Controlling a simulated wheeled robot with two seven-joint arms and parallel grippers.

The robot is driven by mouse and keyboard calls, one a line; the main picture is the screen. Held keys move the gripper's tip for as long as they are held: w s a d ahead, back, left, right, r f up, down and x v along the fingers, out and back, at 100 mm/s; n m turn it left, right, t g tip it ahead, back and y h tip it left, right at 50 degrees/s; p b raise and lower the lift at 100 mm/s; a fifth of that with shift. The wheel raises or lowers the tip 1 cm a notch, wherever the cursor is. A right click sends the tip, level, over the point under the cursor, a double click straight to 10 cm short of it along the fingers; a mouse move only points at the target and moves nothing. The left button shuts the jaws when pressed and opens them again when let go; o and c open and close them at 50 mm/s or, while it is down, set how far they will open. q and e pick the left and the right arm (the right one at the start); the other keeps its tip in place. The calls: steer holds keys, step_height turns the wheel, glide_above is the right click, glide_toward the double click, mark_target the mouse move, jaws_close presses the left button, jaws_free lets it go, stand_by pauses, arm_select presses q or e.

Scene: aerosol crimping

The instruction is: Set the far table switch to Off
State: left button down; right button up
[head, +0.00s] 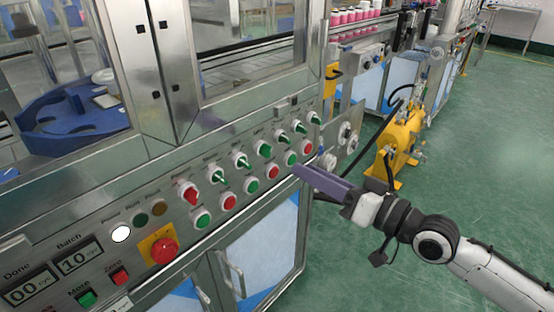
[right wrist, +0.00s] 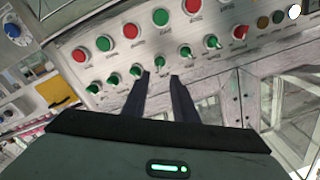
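A row of rotary switches runs along the machine's control panel, with a red-handled one (head: 188,194) at its left end and green-handled ones to its right, up to the one at the far right end (head: 315,117). The small labels are unreadable, so I cannot tell which is the far table switch. My right gripper (head: 299,171) is in front of the panel's right part. In the right wrist view its two fingers (right wrist: 162,77) are open and empty, pointing at the green switches; one switch (right wrist: 160,62) shows just beyond the gap. Contact is not visible. My left gripper is out of view.
Green and red push buttons (head: 251,186) line up below the switches. A red emergency stop on yellow (head: 163,249) and counters (head: 78,258) sit at the lower left. A yellow machine (head: 400,145) stands right of the panel. Green floor (head: 480,170) is clear farther right.

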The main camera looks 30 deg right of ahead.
mark_target(270, 153)
steer(key=x, duration=0.9)
steer(key=shift+w+a, duration=0.1)
steer(key=shift+w, duration=0.05)
jaws_close()
